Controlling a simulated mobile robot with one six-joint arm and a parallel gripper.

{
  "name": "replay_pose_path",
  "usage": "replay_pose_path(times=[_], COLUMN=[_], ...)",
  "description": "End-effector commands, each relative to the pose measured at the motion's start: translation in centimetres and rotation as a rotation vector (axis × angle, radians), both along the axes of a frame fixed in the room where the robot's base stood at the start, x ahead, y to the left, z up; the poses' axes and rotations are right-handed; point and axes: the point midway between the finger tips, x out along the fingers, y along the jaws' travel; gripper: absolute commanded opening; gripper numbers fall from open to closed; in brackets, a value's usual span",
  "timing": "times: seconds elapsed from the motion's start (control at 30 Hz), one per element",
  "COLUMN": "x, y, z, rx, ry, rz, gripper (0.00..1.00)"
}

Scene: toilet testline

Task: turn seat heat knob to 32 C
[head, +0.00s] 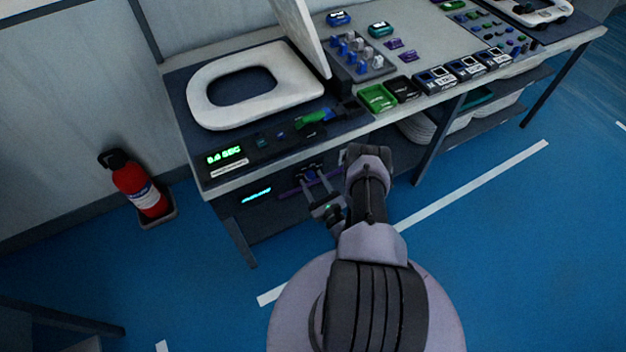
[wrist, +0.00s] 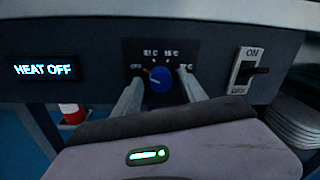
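The blue seat heat knob (wrist: 161,80) sits on a dark front panel below the bench edge in the wrist view. In the head view my gripper (head: 312,182) is at the panel, and the knob cannot be made out there.
An ON/OFF toggle switch (wrist: 250,71) stands right of the knob. A white toilet seat (head: 256,85) lies on the bench above. A fire extinguisher (head: 138,185) stands at the left wall. Stacked white parts (head: 428,135) sit on the lower shelf.

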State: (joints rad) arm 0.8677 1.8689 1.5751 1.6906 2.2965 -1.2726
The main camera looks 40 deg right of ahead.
Motion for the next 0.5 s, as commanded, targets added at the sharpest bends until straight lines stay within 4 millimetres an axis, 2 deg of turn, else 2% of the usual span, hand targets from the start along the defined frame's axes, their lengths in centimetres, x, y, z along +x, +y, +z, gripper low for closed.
replay_pose_path(times=[0.03,0.2,0.23,0.5], x=[0.0,0.0,0.0,0.02], y=[-0.01,0.0,0.0,-0.01], z=[0.0,0.01,0.01,-0.04], rx=[0.0,0.0,0.0,0.024], ry=[0.0,0.0,0.0,-0.006], rz=[0.0,0.0,0.0,0.001], gripper=[0.37,0.03,0.0,0.0])
